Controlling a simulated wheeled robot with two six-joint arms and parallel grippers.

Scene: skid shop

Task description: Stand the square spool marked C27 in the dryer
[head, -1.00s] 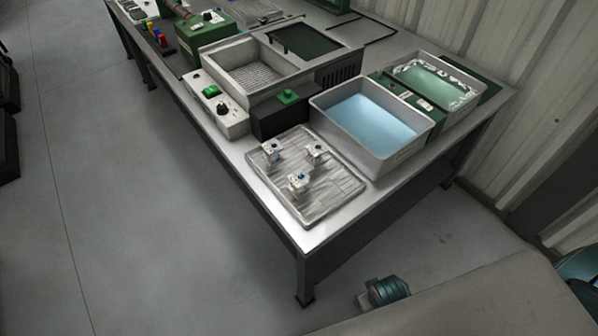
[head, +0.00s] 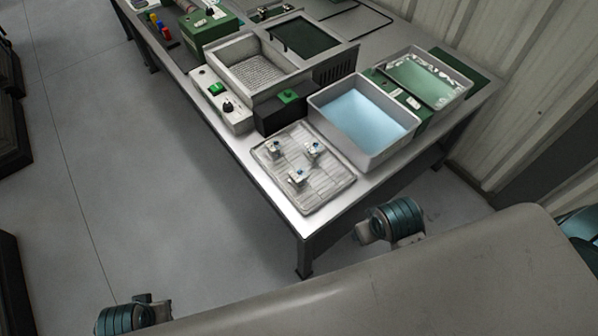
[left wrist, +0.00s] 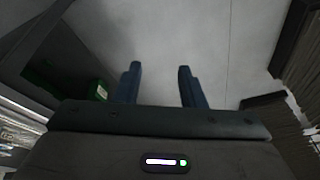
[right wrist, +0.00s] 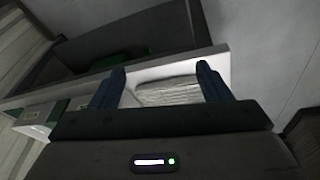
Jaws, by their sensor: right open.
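A grey box with a mesh floor and dark sliding lid, perhaps the dryer (head: 241,50), stands behind. My left gripper (left wrist: 157,86) is open and empty over the floor. My right gripper (right wrist: 160,85) is open and empty, facing the bench edge and a pale ribbed surface. Neither gripper's fingers show in the head view.
A bin of blue liquid (head: 362,115) stands right of the tray, with a green, foamy-edged bin (head: 432,80) behind it. A dark box with a green top (head: 288,98) and a control panel (head: 222,100) stand near the mesh box.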

